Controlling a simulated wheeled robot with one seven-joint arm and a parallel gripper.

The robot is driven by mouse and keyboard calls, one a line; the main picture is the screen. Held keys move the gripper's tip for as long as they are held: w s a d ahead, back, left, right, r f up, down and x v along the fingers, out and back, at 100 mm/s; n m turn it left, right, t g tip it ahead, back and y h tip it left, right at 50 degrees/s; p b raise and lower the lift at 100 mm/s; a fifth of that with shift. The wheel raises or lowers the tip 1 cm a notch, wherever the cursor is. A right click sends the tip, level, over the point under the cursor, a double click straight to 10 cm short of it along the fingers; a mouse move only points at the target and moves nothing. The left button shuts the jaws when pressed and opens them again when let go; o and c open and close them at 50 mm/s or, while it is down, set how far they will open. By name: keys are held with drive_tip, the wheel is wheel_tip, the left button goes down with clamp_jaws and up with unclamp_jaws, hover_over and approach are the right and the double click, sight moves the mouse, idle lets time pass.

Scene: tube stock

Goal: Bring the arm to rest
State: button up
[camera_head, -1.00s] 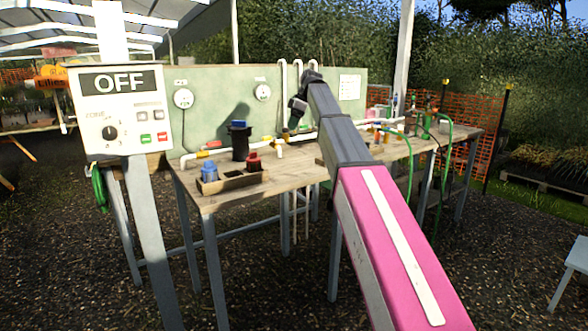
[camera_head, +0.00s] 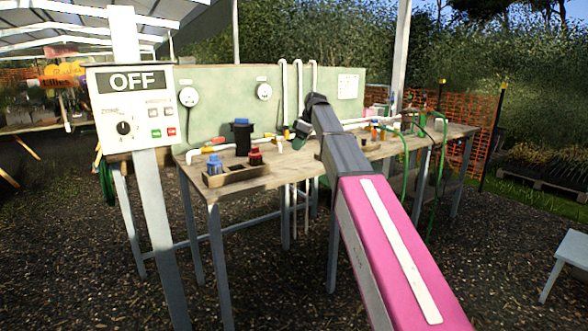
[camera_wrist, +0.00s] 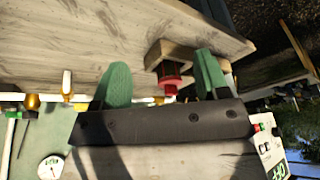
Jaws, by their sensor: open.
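My arm reaches from the lower right of the head view toward the workbench (camera_head: 225,196). My gripper (camera_head: 301,134) is at its far end, above the bench near the pipework, small and partly hidden by the arm. In the wrist view my gripper (camera_wrist: 160,82) shows two green fingers spread wide apart, with nothing held between them. A red object (camera_wrist: 168,75) by the wooden tray shows beyond the fingers, apart from them.
A wooden tray (camera_head: 236,180) on the bench holds a blue-topped item (camera_head: 214,165) and a red one (camera_head: 255,157). A black canister with a blue cap (camera_head: 241,138) stands behind. A control box reading OFF (camera_head: 135,107) is at left. A stool (camera_head: 571,255) stands at right.

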drive_tip(key=s+d+f+m+h, duration=0.1)
drive_tip(key=s+d+f+m, duration=0.15)
drive_tip(key=f, duration=0.55)
drive_tip(key=s+d+f+m, duration=0.2)
drive_tip(key=s+d+f, duration=0.15)
drive_tip(key=f, duration=0.55)
drive_tip(key=s+d+f+m+h, duration=0.1)
drive_tip(key=s+d+f+m, duration=0.2)
drive_tip(key=s+f, duration=0.5)
drive_tip(key=s+d+f+m+h, duration=0.1)
drive_tip(key=s+d+f+m, duration=0.3)
drive_tip(key=s+f, duration=0.5)
drive_tip(key=s+d+f+m+h, duration=0.1)
drive_tip(key=s+d+f+m, duration=0.2)
drive_tip(key=s+f, duration=0.6)
drive_tip(key=shift+d+f, duration=0.35)
drive_tip(key=shift+d, duration=0.1)
